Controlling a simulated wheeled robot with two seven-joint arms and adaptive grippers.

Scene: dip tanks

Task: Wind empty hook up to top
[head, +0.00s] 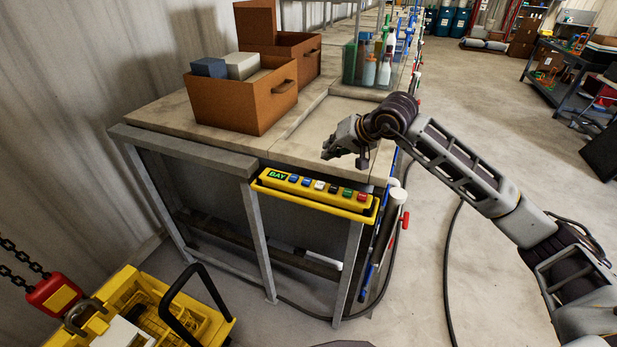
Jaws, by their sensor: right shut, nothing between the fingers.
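The hook (80,316) is grey and hangs under a red block (55,294) on a black chain (22,266) at the lower left. It is at the near edge of a yellow crate (205,318) with a black handle (172,290); the handle appears clear of the hook. A yellow control box (316,191) marked BAY, with a row of coloured buttons, sits in a yellow holder at the bench's front edge. My right gripper (343,151) is shut and empty, above the bench top, behind and above the box's right half. My left gripper is out of view.
The workbench (207,147) carries brown boxes (262,102) and a clear bin of bottles (372,70). Tubes with red and blue handles (390,225) hang at its right end. A black cable lies on the floor. Open floor is to the right.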

